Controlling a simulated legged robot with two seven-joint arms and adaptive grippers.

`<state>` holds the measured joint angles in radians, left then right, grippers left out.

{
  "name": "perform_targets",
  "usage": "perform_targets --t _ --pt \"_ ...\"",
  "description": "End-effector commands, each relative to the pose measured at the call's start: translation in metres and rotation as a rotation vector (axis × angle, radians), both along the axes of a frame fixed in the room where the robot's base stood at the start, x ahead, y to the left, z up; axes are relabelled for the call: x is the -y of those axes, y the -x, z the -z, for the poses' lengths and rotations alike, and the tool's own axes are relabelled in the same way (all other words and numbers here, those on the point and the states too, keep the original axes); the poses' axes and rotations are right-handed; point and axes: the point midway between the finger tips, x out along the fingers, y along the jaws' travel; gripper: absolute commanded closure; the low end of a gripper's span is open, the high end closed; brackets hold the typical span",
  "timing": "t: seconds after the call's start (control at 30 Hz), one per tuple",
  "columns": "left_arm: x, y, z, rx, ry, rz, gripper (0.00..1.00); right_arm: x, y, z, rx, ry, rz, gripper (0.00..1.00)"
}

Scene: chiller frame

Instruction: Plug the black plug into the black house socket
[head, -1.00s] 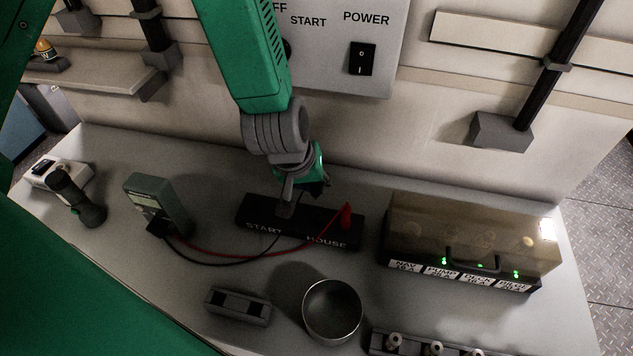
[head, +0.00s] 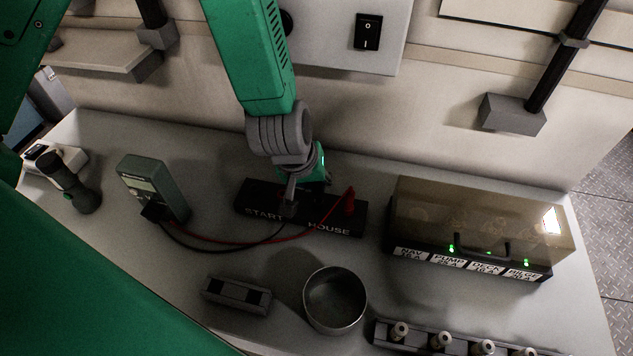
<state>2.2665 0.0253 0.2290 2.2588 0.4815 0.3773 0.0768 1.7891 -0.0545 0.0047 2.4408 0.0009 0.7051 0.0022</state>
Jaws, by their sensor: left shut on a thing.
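A low black socket block (head: 245,197) lies on the bench with white START and HOUSE labels. My left gripper (head: 289,208) reaches down from above, its fingertips over the middle of the block, between the two labels. It is shut on the black plug, which is mostly hidden by the fingers. A black lead (head: 200,249) runs from the meter to the plug. I cannot tell whether the plug touches a socket; the black house socket is hidden. A red plug (head: 349,201) stands at the block's right end with a red lead. My right gripper is out of view.
A green-grey meter (head: 150,180) and a black torch (head: 70,182) stand to the left. A smoky-covered fuse box (head: 478,221) is to the right. In front are a metal cup (head: 334,300), a grey holder (head: 237,296) and a peg rack (head: 455,343). A switch panel (head: 340,45) is behind.

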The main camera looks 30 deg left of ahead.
Motion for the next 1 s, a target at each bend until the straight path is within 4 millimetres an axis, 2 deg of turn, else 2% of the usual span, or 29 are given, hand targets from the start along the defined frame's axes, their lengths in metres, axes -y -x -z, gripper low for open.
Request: perform_targets --t 1.0 --pt "0.0042 0.0009 -0.0006 -0.001 -0.01 -0.003 1.0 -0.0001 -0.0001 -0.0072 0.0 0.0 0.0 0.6"
